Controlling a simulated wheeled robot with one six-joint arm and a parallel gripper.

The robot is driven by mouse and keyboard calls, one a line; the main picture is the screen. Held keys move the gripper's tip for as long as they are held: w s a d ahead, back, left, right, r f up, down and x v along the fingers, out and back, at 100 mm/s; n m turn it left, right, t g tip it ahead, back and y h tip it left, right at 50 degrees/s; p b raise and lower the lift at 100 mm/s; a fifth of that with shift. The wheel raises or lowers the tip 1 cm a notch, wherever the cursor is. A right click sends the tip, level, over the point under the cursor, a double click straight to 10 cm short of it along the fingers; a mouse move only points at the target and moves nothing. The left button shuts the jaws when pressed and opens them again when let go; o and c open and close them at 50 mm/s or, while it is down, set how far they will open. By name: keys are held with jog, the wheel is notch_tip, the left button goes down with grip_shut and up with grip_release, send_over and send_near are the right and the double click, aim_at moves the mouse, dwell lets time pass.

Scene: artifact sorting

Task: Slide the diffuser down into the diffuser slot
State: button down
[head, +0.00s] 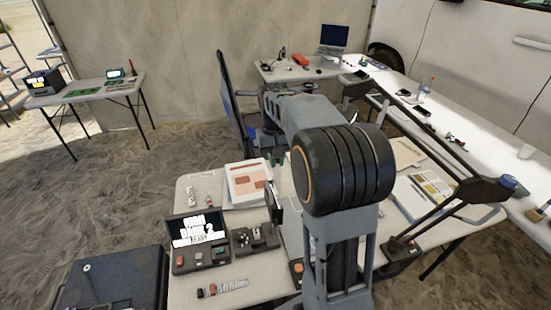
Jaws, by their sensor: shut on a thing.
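My gripper (272,202) shows only in part, as a dark upright shape just left of my arm, low over the front table. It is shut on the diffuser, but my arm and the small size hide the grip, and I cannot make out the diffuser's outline. A black holder with small fittings (255,240) stands below and slightly left of the gripper. I cannot tell which opening is the diffuser slot, or whether the diffuser touches it.
A small clear-and-red item (222,288) lies in front. A dark case (112,280) is at lower left. My arm covers the table's middle.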

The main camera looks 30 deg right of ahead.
aim_at(276, 174)
jog(key=shift+f+b, duration=1.85)
jog(key=shift+f, duration=1.05)
jog(key=shift+f+b, duration=1.2)
jog(key=shift+f, duration=1.3)
jog(key=c, duration=1.1)
grip_release()
jog(key=r, duration=0.4)
jog(key=w+r, duration=0.1)
jog(key=r, duration=0.9)
jog(key=shift+w+d+p, duration=0.2)
jog(key=shift+w+p, duration=0.1)
